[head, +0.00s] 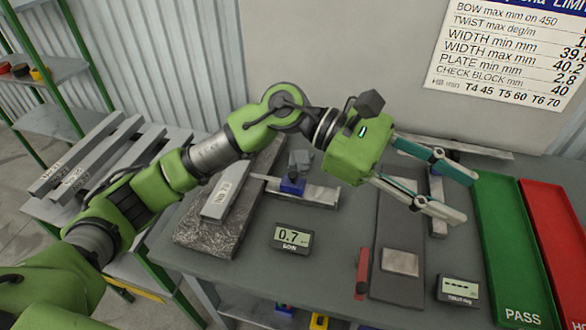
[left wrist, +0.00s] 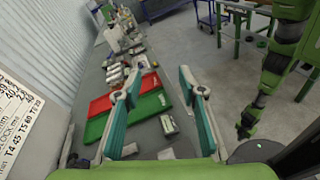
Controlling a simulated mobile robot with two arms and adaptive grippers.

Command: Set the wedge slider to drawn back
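My left gripper (head: 468,199) is open and empty, its two fingers spread above the right part of the table, between the dark grey plate (head: 394,225) and the green tray. It also shows open in the left wrist view (left wrist: 160,76). On the dark plate lies a light grey block (head: 400,262). A red upright piece (head: 362,272) stands at the plate's left edge. I cannot tell for sure which part is the wedge slider. My right arm (left wrist: 275,75) seems to hang at the right of the left wrist view; its end is too small to read.
The green PASS tray (head: 512,255) and a red tray (head: 560,240) lie at the right. A bow readout (head: 290,239) shows 0.7; a twist readout (head: 458,289) shows dashes. A blue-based gauge (head: 293,185) and a granite slab (head: 215,240) with a grey bar stand left.

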